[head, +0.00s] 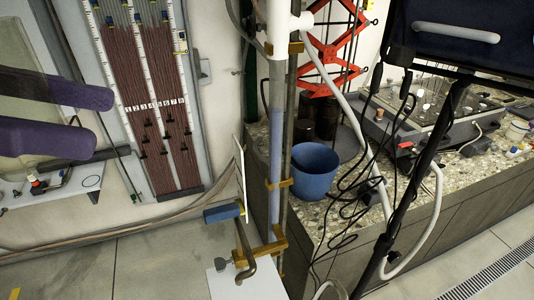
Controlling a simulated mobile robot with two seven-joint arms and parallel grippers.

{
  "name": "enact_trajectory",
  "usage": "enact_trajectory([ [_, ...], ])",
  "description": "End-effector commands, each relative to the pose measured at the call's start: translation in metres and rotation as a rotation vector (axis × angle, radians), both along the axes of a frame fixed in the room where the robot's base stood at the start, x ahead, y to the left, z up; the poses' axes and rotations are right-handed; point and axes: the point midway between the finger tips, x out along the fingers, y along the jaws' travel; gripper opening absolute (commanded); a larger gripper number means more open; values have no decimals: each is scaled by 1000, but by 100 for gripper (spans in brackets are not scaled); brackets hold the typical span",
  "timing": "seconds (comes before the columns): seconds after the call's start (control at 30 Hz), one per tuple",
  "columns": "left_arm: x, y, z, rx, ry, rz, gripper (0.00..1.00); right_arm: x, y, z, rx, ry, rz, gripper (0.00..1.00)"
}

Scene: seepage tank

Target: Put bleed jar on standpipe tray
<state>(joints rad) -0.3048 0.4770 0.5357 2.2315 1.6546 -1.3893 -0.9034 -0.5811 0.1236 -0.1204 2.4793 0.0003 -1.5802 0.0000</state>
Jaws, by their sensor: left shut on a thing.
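My left arm comes in from the left edge with purple parts. I cannot pick out the bleed jar for sure. The tall clear standpipe (273,190) holds blue water and stands at the centre in brass clamps. A flat white plate (250,287), which looks like the standpipe tray, is at its foot, well right of and below the gripper. My right gripper is not in view.
A blue-handled valve (224,212) and bent brass pipe stand over the plate. A blue bucket (313,172) is on the speckled counter (350,235). Hoses and black cables hang at the right. A white shelf (60,186) with small items is at the left.

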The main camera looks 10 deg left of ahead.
Motion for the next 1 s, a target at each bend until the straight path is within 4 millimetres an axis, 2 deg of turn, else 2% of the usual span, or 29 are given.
enact_trajectory([
  [0.03, -2, 2, -40, 1, 2, -1, 0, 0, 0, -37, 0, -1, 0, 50],
  [0.1, -3, 4, -66, 0, 3, -3, 0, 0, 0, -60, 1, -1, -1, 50],
  [0.8, -18, 31, -329, 1, 0, 3, 0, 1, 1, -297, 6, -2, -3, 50],
  [1.0, -21, 39, -386, 4, -1, 12, 0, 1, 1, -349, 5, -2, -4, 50],
])
